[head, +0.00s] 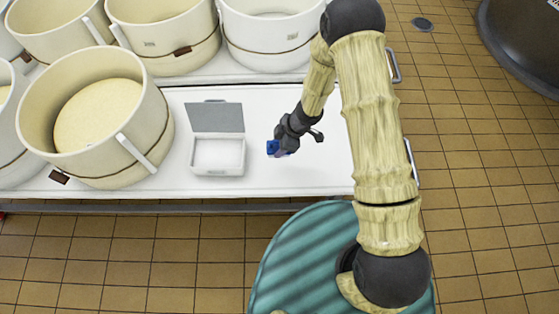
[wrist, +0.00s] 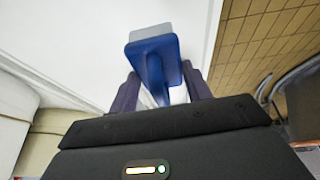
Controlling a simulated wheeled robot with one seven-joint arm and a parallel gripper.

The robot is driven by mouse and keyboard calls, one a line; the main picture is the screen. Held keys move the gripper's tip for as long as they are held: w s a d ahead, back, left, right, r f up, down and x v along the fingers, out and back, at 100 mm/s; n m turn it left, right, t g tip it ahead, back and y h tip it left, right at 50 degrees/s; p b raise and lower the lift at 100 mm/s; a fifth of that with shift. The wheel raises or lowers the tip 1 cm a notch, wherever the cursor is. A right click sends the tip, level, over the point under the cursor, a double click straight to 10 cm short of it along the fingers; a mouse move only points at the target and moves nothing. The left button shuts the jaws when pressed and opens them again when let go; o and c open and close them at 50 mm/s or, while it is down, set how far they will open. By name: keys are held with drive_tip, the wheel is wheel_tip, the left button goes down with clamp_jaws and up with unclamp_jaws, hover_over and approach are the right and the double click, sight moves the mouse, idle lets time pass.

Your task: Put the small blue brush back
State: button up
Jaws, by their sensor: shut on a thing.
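My gripper (wrist: 160,92) is shut on the small blue brush (wrist: 155,55). In the wrist view the brush's blue body sits between the two dark fingers, with its pale grey end pointing away from me. In the head view the brush (head: 273,147) shows as a small blue patch at the end of my gripper (head: 280,147), over the white table. I cannot tell whether it touches the table. A white box (head: 217,172) with its grey lid raised stands on the table to the left of the brush. Its inside looks empty.
The white table (head: 315,178) is clear around my gripper. Several large cream vats (head: 155,122) stand to the left and along the back. A metal rail (head: 150,208) runs along the table's front edge. Brown tiled floor (head: 470,200) lies to the right, with a dark vat (head: 525,45) at the top right.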

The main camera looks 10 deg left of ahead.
wheel_tip(320, 180, down, 6)
drive_tip(key=shift+r+b, duration=0.15)
drive_tip(key=shift+b, duration=0.4)
drive_tip(key=shift+f, duration=1.85)
drive_tip(key=shift+b, duration=0.3)
drive_tip(key=shift+f, duration=0.15)
drive_tip(key=o, duration=0.9)
drive_tip(key=shift+o, duration=0.2)
drive_tip(key=p+v, duration=0.2)
drive_tip(key=v, duration=1)
drive_tip(key=shift+p, duration=0.3)
